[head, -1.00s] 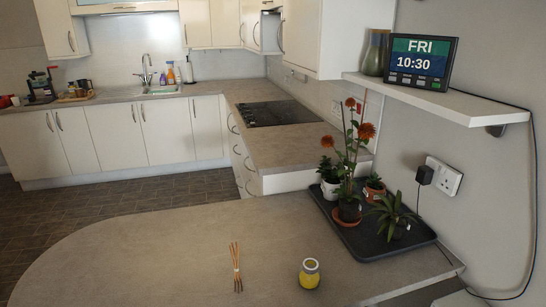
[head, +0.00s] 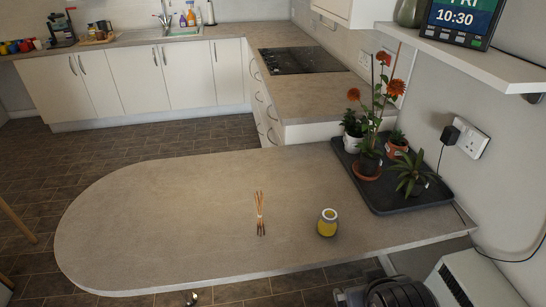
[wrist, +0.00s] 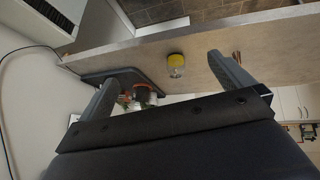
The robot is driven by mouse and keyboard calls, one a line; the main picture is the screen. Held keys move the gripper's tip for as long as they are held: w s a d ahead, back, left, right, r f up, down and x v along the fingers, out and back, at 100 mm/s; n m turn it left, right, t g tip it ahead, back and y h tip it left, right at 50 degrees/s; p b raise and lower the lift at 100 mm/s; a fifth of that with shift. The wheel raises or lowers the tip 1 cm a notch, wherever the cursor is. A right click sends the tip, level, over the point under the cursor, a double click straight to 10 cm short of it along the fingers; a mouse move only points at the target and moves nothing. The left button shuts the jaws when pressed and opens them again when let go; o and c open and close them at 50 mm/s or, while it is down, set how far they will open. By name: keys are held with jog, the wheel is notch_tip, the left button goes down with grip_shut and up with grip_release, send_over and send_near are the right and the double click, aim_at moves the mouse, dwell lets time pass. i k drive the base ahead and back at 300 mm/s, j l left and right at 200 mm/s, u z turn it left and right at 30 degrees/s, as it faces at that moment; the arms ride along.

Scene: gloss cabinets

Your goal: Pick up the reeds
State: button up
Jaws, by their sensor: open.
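The reeds (head: 260,214) are a thin bundle of brown sticks, tied near the middle with a pale band. They lie on the rounded counter (head: 150,215) in the head view, left of a yellow jar (head: 327,224) with a pale lid. In the wrist view, which looks upside down, a small part of the reeds (wrist: 237,58) shows just past the right finger. My gripper (wrist: 164,68) is open, with its two grey fingers wide apart and nothing between them. The jar also shows in the wrist view (wrist: 176,66), beyond the fingers. My gripper is apart from the reeds.
A dark tray (head: 400,203) with potted plants stands at the counter's right end. A shelf (head: 470,60) with a clock (head: 461,17) juts from the right wall. The counter left of the reeds is clear. A white ribbed unit (head: 470,278) stands at bottom right.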

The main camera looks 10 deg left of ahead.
aim_at(260, 203)
jog(key=j+z, duration=0.35)
jog(key=k+j+z, duration=0.1)
jog(key=j+z, duration=0.3)
jog(key=j, duration=0.15)
jog(key=k+j+z, duration=0.15)
jog(key=j+z, duration=0.2)
jog(key=j, duration=0.15)
